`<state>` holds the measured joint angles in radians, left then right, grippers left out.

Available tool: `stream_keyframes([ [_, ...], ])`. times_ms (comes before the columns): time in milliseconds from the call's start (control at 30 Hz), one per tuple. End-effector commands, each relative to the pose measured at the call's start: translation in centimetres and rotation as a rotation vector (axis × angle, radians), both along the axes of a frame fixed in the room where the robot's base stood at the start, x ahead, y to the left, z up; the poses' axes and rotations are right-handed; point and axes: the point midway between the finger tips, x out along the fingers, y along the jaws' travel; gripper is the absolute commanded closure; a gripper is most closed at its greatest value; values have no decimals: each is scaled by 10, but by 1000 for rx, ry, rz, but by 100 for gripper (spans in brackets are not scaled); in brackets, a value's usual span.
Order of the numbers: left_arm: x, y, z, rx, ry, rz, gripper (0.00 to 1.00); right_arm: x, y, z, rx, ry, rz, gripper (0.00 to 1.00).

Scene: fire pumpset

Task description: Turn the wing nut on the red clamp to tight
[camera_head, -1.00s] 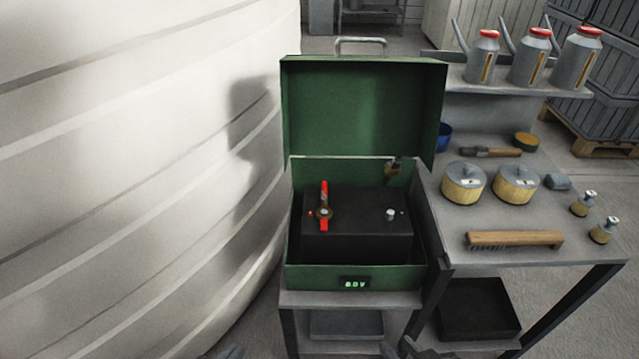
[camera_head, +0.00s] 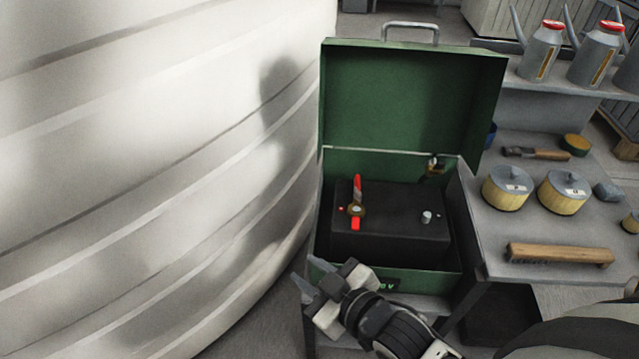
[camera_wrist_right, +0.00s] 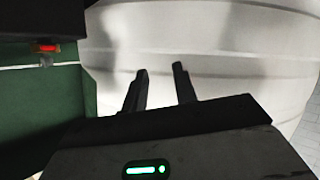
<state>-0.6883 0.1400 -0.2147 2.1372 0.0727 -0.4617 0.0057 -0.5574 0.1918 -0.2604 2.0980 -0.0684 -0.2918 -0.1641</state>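The red clamp (camera_head: 358,187) sits on the left terminal of a black battery (camera_head: 390,241) inside an open green box (camera_head: 411,106). My left gripper is not in view.
A large white ribbed tank (camera_head: 160,150) fills the left side. The box's lid stands open behind the battery. At right a grey bench (camera_head: 500,223) holds a brush (camera_head: 560,254), two tins and oil cans.

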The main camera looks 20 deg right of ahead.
Motion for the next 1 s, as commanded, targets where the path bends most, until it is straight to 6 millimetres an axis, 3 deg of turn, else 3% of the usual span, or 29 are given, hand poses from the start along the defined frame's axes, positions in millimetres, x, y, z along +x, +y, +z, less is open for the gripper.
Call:
stream_keyframes([
  [33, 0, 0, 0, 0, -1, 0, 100, 29, 7, 31, -155, -206, 83, 72],
  [100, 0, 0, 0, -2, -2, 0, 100, 59, 26, 81, -438, -550, 210, 72],
  [200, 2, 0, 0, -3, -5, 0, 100, 75, 67, 149, -909, -1126, 376, 72],
  [300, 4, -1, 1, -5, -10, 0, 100, 64, 105, 181, -1377, -1724, 502, 72],
  [400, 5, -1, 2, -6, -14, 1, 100, 53, 118, 172, -1787, -2339, 610, 72],
  [433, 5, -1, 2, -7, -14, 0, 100, 52, 114, 163, 1793, 2404, -615, 72],
  [467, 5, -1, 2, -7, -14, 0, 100, 55, 107, 154, 1640, 2260, -574, 72],
  [567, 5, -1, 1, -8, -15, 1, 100, 76, 55, 126, 1145, 1846, -503, 72],
  [700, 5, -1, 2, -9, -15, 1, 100, 115, -52, 126, 584, 1463, -536, 72],
  [833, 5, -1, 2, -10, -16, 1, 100, 132, -129, 151, 267, 1302, -607, 72],
  [900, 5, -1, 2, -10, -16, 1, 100, 134, -153, 162, 176, 1266, -637, 72],
  [1000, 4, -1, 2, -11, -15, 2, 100, 135, -169, 167, 111, 1246, -656, 72],
])
